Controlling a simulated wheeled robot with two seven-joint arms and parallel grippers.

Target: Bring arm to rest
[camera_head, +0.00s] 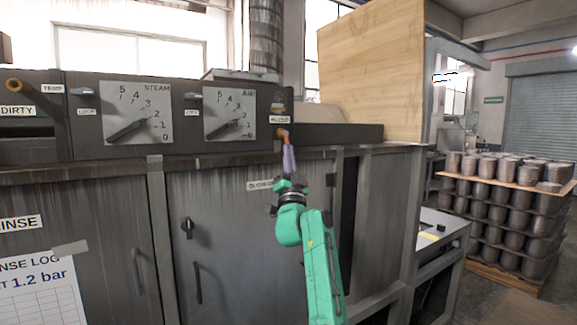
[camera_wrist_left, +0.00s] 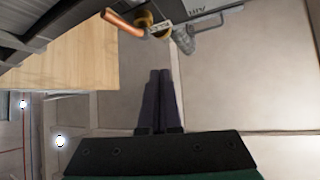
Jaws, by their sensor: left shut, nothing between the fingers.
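My left gripper (camera_head: 289,146) is raised in front of the dark machine, at the end of my green arm. Its purple fingers point up, near the small orange-brown handle (camera_head: 283,132) at the right end of the control panel. Whether they touch it cannot be told from the head view. In the left wrist view the two fingers of the left gripper (camera_wrist_left: 160,72) lie side by side, shut and empty. The copper-coloured handle (camera_wrist_left: 122,22) shows beyond the fingertips there, apart from them. My right gripper is in neither view.
The control panel has a STEAM dial (camera_head: 137,112) and a second dial (camera_head: 229,113). Cabinet doors (camera_head: 235,235) with handles are below. A wooden board (camera_head: 370,70) stands on the right. A low metal table (camera_head: 440,228) and stacked metal pots (camera_head: 500,205) are farther right.

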